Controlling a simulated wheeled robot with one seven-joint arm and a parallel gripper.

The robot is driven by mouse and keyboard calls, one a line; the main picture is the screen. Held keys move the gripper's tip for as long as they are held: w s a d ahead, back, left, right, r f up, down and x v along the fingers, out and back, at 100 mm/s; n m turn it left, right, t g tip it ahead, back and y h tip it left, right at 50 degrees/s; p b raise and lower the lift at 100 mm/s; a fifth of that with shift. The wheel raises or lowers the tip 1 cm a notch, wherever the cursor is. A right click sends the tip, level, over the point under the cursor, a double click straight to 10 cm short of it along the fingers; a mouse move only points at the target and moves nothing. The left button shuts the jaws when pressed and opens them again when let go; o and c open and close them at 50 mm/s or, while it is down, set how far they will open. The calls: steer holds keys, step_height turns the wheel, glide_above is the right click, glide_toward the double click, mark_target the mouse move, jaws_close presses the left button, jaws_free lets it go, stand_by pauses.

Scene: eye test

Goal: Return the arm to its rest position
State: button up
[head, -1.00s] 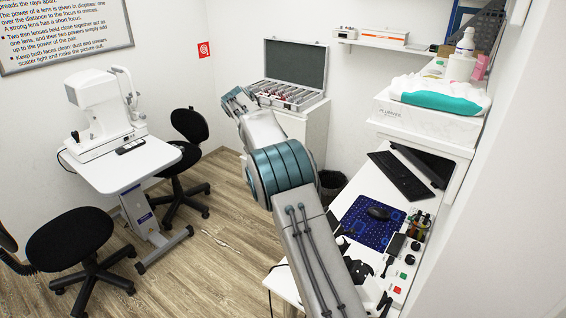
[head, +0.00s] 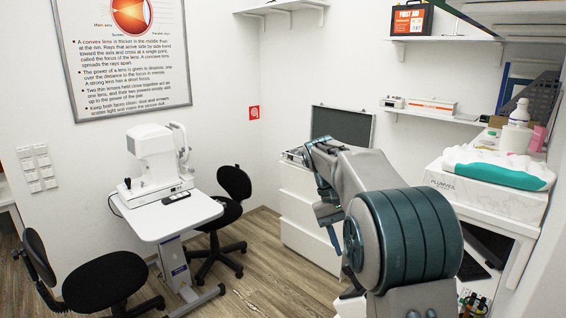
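My arm rises from the bottom right of the head view, with a large teal-banded joint in front. My gripper (head: 328,212) hangs at the arm's far end, pointing down, in front of the white drawer cabinet (head: 298,215). The gripper is small and partly covered by my own arm, so I cannot tell whether its fingers are open or shut. I see nothing held in it.
An open lens case (head: 343,126) stands on the cabinet, partly hidden behind my arm. A white table (head: 165,217) with an eye-test machine (head: 152,160) and black chairs (head: 234,205) stand left. Floor shows between.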

steer(key=s+f+t+y+b, duration=0.2)
steer(key=s+f+t, duration=0.1)
steer(key=s, duration=0.9)
steer(key=s+f+t+y+b, duration=0.1)
steer(key=s+f+t, duration=0.3)
steer(key=s, duration=0.9)
step_height(320, 180, down, 2)
steer(key=shift+a+f+m+y+b, duration=0.1)
steer(key=shift+a+m+y+b, duration=0.05)
steer(key=shift+m+y+b, duration=0.2)
